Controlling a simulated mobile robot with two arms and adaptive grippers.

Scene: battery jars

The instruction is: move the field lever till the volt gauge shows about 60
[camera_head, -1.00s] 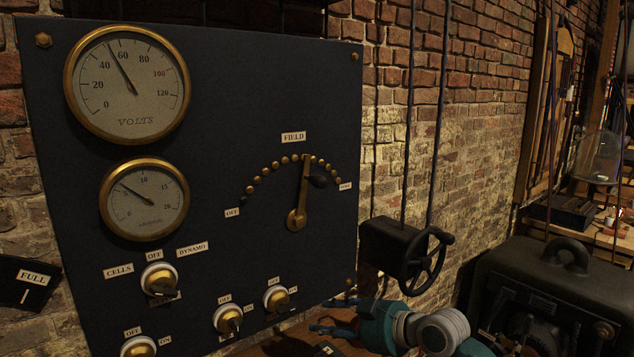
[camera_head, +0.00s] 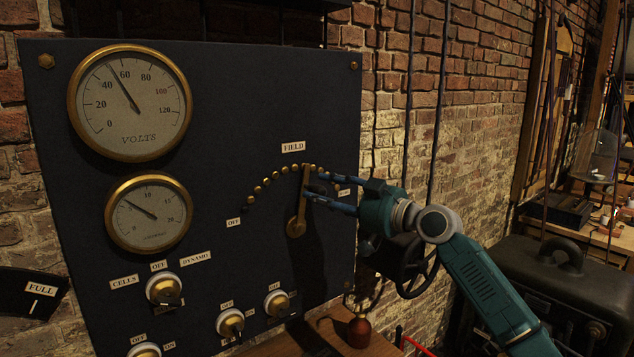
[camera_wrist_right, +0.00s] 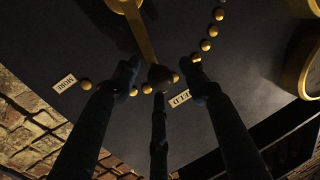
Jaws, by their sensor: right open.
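The brass field lever (camera_head: 302,205) stands nearly upright on the dark panel, leaning slightly right, its tip along an arc of brass studs. Its dark knob (camera_wrist_right: 160,76) shows between my fingers in the right wrist view. The volt gauge (camera_head: 131,103) at the panel's upper left has its needle between 40 and 60, at roughly 50. My right gripper (camera_head: 311,187) is open, reaching in from the right with its fingers around the knob; I cannot tell whether they touch it. The fingers hide part of the knob and right-hand studs. My left gripper is out of view.
A smaller gauge (camera_head: 148,213) sits below the volt gauge. Several rotary switches (camera_head: 164,288) line the lower panel. A black handwheel (camera_head: 417,266) is behind my right arm.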

